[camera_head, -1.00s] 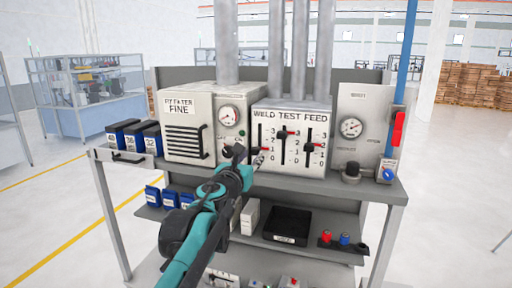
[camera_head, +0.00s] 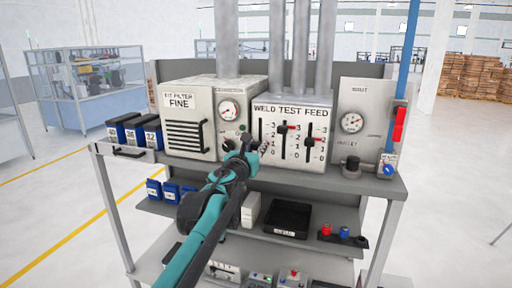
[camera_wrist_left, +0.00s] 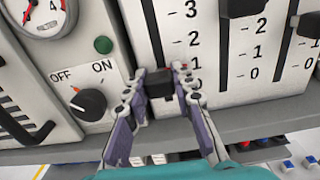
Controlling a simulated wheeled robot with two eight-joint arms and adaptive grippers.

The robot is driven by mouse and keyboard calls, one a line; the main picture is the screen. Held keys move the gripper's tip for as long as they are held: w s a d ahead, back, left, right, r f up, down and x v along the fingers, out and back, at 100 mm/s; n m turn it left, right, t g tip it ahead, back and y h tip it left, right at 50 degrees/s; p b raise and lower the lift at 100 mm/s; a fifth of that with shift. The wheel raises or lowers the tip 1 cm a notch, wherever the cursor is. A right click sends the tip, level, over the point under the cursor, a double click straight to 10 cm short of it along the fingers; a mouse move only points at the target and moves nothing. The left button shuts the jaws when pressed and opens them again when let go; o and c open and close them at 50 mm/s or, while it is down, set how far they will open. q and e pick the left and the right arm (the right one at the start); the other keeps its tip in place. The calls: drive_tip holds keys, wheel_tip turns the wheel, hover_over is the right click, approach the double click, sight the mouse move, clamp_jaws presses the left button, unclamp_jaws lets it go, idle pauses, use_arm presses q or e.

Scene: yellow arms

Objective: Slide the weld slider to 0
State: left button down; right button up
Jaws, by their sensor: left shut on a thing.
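The weld slider is the leftmost of three vertical sliders on the white "WELD TEST FEED" box (camera_head: 297,108). In the left wrist view its black knob (camera_wrist_left: 160,84) sits in the lower part of the slot (camera_wrist_left: 153,38), below the 2 mark. A finger partly covers the lowest marks, so its exact value is hard to read. My left gripper (camera_head: 254,146) is at the front of the box, with one finger on each side of the knob, shut on it. In the head view the gripper hides the knob. My right gripper is out of view.
The test slider (camera_head: 284,129) and feed slider (camera_head: 309,141) stand close to the right. An OFF/ON dial (camera_wrist_left: 89,103) and green button (camera_wrist_left: 103,45) are to the left. The grey shelf edge (camera_wrist_left: 240,123) runs just below the box.

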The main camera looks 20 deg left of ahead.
use_arm(q)
wheel_tip(320, 180, down, 4)
drive_tip(key=shift+r+b, duration=0.25)
drive_tip(key=shift+b, duration=0.85)
drive_tip(key=shift+d+r, duration=0.1)
drive_tip(key=c, duration=1.5)
unclamp_jaws()
drive_tip(key=shift+c, duration=0.2)
drive_tip(key=s, duration=1.2)
drive_tip(key=shift+a, duration=0.3)
